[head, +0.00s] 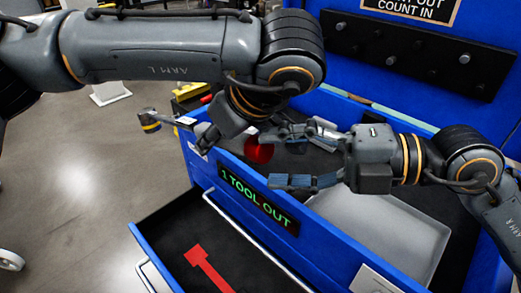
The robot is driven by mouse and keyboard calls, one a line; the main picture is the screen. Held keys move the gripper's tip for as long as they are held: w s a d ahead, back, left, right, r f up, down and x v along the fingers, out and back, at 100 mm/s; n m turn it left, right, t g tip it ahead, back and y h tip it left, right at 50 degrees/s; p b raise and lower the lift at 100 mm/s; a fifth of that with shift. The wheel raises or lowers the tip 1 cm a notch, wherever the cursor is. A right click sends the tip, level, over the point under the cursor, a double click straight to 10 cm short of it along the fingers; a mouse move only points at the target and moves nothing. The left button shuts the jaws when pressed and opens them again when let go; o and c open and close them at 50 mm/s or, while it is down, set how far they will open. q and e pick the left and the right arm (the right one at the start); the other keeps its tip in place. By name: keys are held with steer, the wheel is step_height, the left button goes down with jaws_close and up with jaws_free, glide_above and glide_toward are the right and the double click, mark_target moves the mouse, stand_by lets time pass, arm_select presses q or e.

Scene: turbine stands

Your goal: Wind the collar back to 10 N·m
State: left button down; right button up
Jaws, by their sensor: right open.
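A red cylindrical part (259,150), seemingly the wrench's collar or handle end, shows to the right of the left wrist. My right gripper (282,160) is open, one finger above and one below, just right of the red part. I cannot tell whether it touches it. The torque scale is not readable.
The blue tool cabinet has an upper tray holding a grey pan (400,235) and a lit sign (255,200) reading "1 TOOL OUT". An open lower drawer (150,222) shows a red wrench-shaped outline. A black peg panel (420,50) stands behind.

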steer(key=shift+w+d+r, duration=0.15)
steer(key=shift+w, duration=0.05)
steer(key=shift+s+d+r, duration=0.2)
steer(key=shift+s+d, duration=0.7)
steer(key=shift+s+d+r, duration=0.15)
steer(key=shift+s+d, duration=0.7)
steer(key=shift+d, duration=0.05)
steer(key=shift+c, duration=1.2)
steer(key=w+d+r+n+h, duration=0.2)
steer(key=d+n+h, duration=0.1)
steer(key=n, duration=0.1)
steer(key=shift+n, duration=0.3)
steer(key=shift+x, duration=3.8)
steer(key=shift+s+a+r, duration=0.1)
